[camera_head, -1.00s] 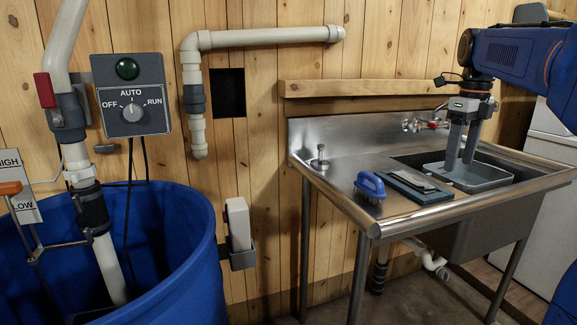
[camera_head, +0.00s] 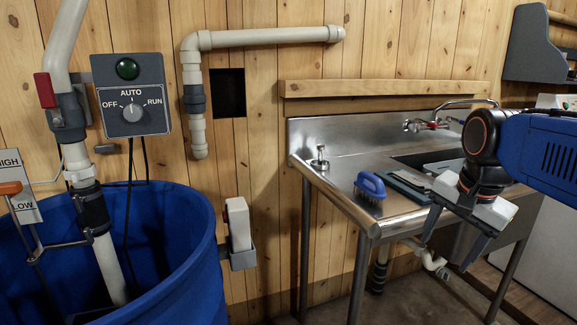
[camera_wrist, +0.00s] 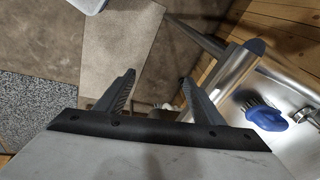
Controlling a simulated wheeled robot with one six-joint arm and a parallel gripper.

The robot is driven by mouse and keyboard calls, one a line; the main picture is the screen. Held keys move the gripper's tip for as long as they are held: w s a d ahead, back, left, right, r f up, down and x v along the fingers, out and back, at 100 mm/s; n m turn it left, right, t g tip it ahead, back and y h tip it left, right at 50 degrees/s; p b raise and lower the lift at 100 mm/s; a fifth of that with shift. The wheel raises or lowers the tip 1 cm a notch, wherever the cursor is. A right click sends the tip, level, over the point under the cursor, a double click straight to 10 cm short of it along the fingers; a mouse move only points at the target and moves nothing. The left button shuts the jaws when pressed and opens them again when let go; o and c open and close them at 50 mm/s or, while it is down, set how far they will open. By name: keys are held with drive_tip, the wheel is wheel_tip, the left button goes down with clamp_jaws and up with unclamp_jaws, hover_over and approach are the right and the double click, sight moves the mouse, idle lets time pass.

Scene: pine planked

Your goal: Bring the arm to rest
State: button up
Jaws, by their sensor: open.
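My gripper (camera_head: 452,238) is in front of the sink's front edge at the right of the head view, with its fingers pointing down. Its two dark fingers are spread apart with nothing between them. In the wrist view my gripper (camera_wrist: 158,90) is also open and empty, over the floor. My blue arm reaches in from the right edge of the head view. The gripper hides part of the sink's front and basin.
The steel sink table (camera_head: 335,195) holds a blue brush (camera_head: 370,187), a dark flat pad (camera_head: 408,185) and a small metal fitting (camera_head: 319,158). A blue barrel (camera_head: 200,270) stands at left below a switch box (camera_head: 131,97). A wall shelf (camera_head: 540,50) is at upper right.

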drive_tip(key=s+a+f+n+t, duration=0.1)
drive_tip(key=s+a+f+n, duration=0.2)
drive_tip(key=s+f+n, duration=0.7)
wheel_tip(320, 180, down, 3)
drive_tip(key=shift+s+a+n+t, duration=0.15)
drive_tip(key=shift+s+n+t, duration=0.1)
drive_tip(key=shift+n+t, duration=0.25)
